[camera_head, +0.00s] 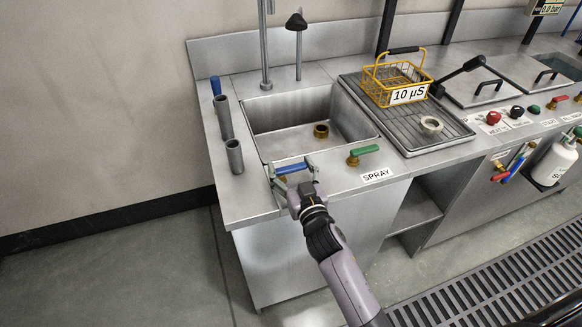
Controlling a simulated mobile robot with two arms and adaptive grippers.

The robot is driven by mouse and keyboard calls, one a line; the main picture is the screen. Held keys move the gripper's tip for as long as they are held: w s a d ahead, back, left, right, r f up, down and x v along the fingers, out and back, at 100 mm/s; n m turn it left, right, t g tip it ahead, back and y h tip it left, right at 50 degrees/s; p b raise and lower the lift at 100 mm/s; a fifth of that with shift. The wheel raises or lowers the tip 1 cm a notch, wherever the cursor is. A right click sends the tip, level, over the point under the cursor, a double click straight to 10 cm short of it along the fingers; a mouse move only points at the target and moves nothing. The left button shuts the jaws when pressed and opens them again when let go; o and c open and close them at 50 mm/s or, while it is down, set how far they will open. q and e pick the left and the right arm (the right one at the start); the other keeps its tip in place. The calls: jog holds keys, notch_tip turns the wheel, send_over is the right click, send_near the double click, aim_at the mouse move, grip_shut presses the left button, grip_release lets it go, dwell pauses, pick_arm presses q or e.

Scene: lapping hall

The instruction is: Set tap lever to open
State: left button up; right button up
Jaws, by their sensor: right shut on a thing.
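The tap lever (291,168) is a blue handle at the front edge of the steel sink counter, left of the SPRAY label. My right gripper (293,173) reaches it from the front, its fingers at either end of the visible blue part, and is shut on it. The gripper hides the lever's base and part of the handle, so its exact setting is hard to tell. The tall grey tap pipe (264,50) rises behind the sink basin (300,120). My left gripper is not in view.
A green lever (363,154) sits just right, by the SPRAY label (377,175). Two grey tubes (235,157) stand left of the basin. A yellow wire basket (378,85) stands on the drain rack (430,148). Open floor (120,270) lies at left.

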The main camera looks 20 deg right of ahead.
jog(key=c, duration=1)
jog(key=shift+r+y+p, duration=0.2)
jog(key=shift+y+p, duration=0.1)
jog(key=shift+p, duration=0.15)
jog(key=shift+w+r+n+y+p, duration=0.1)
jog(key=shift+w+n+y+p, duration=0.1)
jog(key=shift+n+y+p, duration=0.7)
jog(key=shift+w+f+n+g+y+p, duration=0.1)
jog(key=shift+f+n+g+y+p, duration=0.1)
jog(key=shift+n+y+p, duration=0.25)
jog(key=shift+w+f+n+g+y+p, duration=0.1)
jog(key=shift+n+g+y+p, duration=0.15)
jog(key=shift+y, duration=0.4)
jog(key=shift+a, duration=0.1)
jog(key=o, duration=1.7)
jog(key=shift+s, duration=0.1)
